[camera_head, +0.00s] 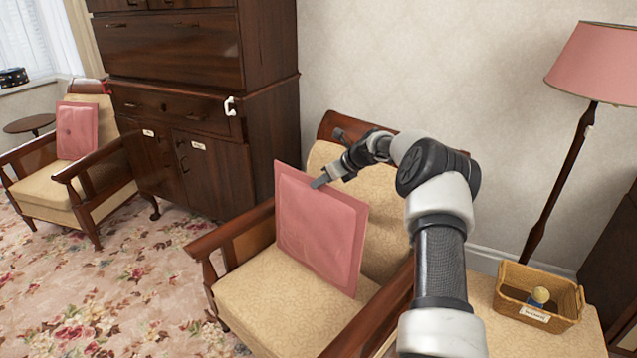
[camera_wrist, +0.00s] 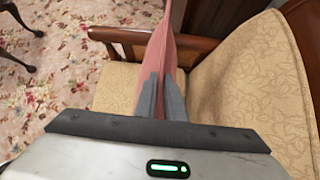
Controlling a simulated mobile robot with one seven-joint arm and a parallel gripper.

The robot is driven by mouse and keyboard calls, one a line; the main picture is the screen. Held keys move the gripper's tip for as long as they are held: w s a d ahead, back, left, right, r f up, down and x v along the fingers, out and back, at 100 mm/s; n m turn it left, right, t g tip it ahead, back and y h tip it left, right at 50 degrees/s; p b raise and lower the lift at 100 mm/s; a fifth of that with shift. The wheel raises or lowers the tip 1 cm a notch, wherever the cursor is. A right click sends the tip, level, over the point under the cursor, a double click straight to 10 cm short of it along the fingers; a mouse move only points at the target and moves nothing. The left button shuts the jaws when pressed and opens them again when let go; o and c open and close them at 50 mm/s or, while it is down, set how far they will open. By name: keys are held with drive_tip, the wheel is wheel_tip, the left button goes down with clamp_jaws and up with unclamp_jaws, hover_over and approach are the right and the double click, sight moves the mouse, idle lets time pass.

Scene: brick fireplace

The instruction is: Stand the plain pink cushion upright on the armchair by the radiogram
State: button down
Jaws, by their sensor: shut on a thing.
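The plain pink cushion (camera_head: 318,228) stands upright, slightly tilted, over the seat of the near armchair (camera_head: 290,308). A gap shows between it and the chair's backrest (camera_head: 388,238). Whether its lower edge touches the seat I cannot tell for certain. My gripper (camera_head: 320,183) is shut on the cushion's upper edge. In the wrist view my gripper's fingers (camera_wrist: 162,98) pinch the cushion (camera_wrist: 160,60) from both sides. The wrist view also shows the beige backrest (camera_wrist: 250,75) to the right of the cushion and a wooden armrest (camera_wrist: 125,40) beyond.
Another armchair (camera_head: 45,190) with a pink cushion (camera_head: 77,131) stands at the far left. A dark wooden cabinet (camera_head: 190,90) is behind. At right are a floor lamp (camera_head: 600,62) and a wicker basket (camera_head: 512,290) holding a small object. Floral carpet (camera_head: 120,290) is open at left.

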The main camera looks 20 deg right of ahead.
drive_tip(key=shift+f+b, duration=0.45)
drive_tip(key=shift+f, duration=0.15)
drive_tip(key=shift+w+d+r+p, duration=0.15)
drive_tip(key=shift+w+d+p, duration=0.2)
drive_tip(key=shift+p, duration=0.25)
drive_tip(key=shift+w+d+p, duration=0.25)
drive_tip(key=shift+d+p, duration=0.25)
drive_tip(key=shift+w+d+f+p, duration=0.1)
drive_tip(key=shift+d+f+p, duration=0.15)
drive_tip(key=shift+d+p, duration=0.15)
drive_tip(key=shift+y, duration=0.3)
drive_tip(key=shift+d, duration=0.1)
